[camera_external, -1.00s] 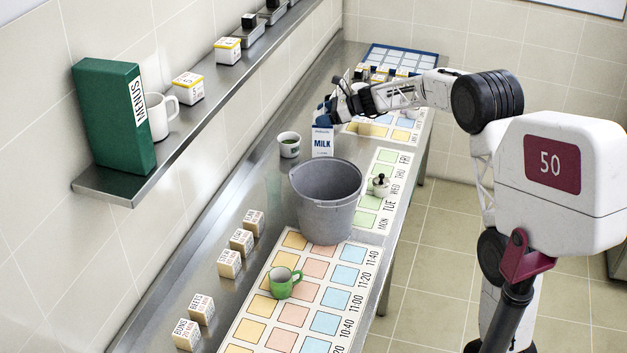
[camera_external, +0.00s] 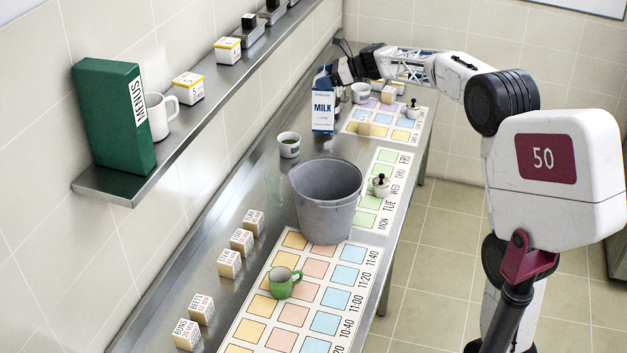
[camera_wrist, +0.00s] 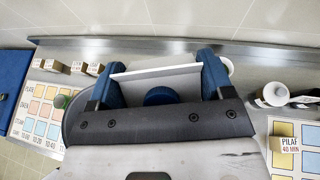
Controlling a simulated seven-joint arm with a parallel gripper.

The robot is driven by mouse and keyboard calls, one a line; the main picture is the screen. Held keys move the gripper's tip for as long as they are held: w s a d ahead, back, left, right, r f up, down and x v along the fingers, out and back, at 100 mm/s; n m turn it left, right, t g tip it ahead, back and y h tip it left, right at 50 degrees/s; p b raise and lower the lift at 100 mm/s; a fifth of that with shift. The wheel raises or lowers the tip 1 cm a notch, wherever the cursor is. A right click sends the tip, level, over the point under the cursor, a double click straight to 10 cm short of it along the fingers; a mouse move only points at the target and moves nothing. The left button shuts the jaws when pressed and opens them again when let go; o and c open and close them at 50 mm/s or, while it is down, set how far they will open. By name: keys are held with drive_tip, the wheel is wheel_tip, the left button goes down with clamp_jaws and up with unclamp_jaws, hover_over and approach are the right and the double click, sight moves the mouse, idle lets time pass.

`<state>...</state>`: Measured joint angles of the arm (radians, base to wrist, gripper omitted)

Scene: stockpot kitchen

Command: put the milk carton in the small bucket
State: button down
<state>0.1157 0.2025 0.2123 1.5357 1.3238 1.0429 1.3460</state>
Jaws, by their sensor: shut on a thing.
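The white and blue milk carton (camera_external: 322,108) is upright and raised above the counter, beyond the bucket in the external view. My gripper (camera_external: 332,75) is shut on its upper part. In the wrist view the carton's pale top (camera_wrist: 158,74) lies between the two blue fingers of my gripper (camera_wrist: 158,85). The small grey bucket (camera_external: 327,205) stands upright on the counter nearer the external camera, below and apart from the carton. Its visible interior looks empty, but its floor is hidden.
A white cup (camera_external: 289,145) with dark contents stands behind the bucket, to its left. A small lidded pot (camera_external: 380,185) is right of the bucket, and a green mug (camera_external: 283,283) is in front. Several labelled blocks (camera_external: 242,241) line the counter's left side. A shelf (camera_external: 150,178) runs along the wall.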

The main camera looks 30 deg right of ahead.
drive_tip(key=shift+s+a+r, duration=0.1)
drive_tip(key=shift+s+r, duration=0.05)
drive_tip(key=shift+r, duration=0.25)
drive_tip(key=shift+s+a, duration=0.35)
drive_tip(key=shift+s, duration=0.1)
drive_tip(key=s+a+n+g+y, duration=0.1)
drive_tip(key=s+a, duration=0.4)
drive_tip(key=s, duration=0.3)
drive_tip(key=s+a+n+g, duration=0.1)
drive_tip(key=s+a, duration=0.4)
drive_tip(key=s, duration=0.3)
drive_tip(key=shift+s+a+f, duration=0.2)
drive_tip(key=shift+s+f, duration=0.1)
drive_tip(key=shift+f, duration=0.55)
drive_tip(key=shift+s+a+f, duration=0.15)
drive_tip(key=shift+s+f, duration=0.2)
drive_tip(key=shift+f, duration=0.55)
drive_tip(key=shift+s+a+f, duration=0.2)
drive_tip(key=shift+s+f, duration=0.1)
drive_tip(key=shift+f, duration=0.55)
wheel_tip(320, 180, down, 14)
drive_tip(key=shift+f, duration=0.15)
